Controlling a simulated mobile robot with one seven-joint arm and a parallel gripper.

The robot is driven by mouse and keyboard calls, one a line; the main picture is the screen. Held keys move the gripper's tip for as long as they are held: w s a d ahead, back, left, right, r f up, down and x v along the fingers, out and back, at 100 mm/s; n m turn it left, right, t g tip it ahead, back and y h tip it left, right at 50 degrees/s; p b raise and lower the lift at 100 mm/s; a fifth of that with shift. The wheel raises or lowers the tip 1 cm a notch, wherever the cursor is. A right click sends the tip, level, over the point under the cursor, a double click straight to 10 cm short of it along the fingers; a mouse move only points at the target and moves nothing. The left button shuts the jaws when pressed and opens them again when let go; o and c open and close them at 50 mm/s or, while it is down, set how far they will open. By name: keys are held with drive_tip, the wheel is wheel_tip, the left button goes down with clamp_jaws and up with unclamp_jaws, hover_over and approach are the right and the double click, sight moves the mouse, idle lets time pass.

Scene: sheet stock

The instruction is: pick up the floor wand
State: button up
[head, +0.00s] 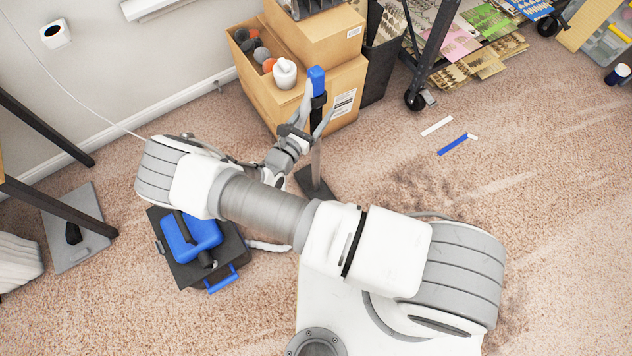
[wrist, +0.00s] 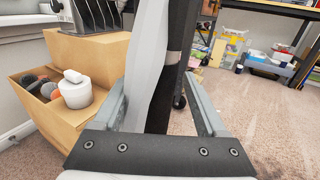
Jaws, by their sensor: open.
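The floor wand (head: 317,80) stands upright beside the cardboard boxes, with a blue top end, a black neck and a grey tube. Its dark flat foot (head: 315,183) rests on the carpet. My gripper (head: 316,115) is open at the wand's upper part, with a finger on either side of it. In the wrist view the wand (wrist: 180,60) rises as a dark shaft between the spread fingers of my gripper (wrist: 160,85). A pale grey piece stands in front of the shaft there. I cannot tell whether either finger touches the wand.
A blue and black vacuum-like unit (head: 192,240) lies left of my arm. A wheeled rack leg (head: 428,60) stands right. Carpet at right is mostly clear.

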clamp_jaws()
idle(0.3)
idle(1.1)
drive_tip(key=shift+r, duration=0.2)
